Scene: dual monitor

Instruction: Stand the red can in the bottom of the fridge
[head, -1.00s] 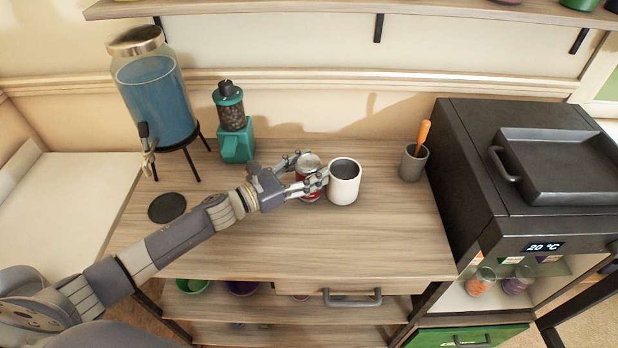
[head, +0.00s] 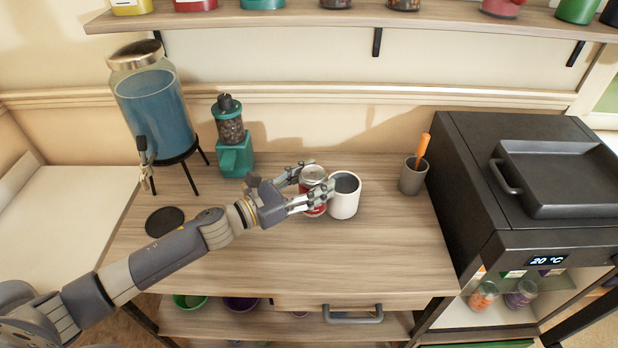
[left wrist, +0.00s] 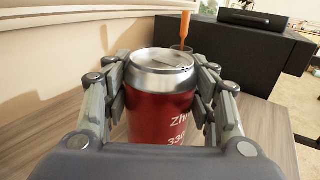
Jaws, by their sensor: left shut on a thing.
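The red can (head: 313,178) with a silver lid stands upright between the fingers of my left gripper (head: 309,190), over the wooden counter. My left gripper is shut on it. The can also fills the middle of the left wrist view (left wrist: 160,110), with a finger on each side. I cannot tell whether its base touches the counter. The fridge (head: 540,285) is at the right, under a dark unit with a 20 °C display. Its lit inside shows jars, and its bottom is mostly out of view. My right gripper is not in view.
A white mug (head: 344,196) is right beside the can. A grey cup (head: 413,175) with an orange-handled tool stands farther right. A green grinder (head: 235,155) and a blue-liquid dispenser (head: 155,110) are at the back left. The counter's front (head: 340,255) is clear.

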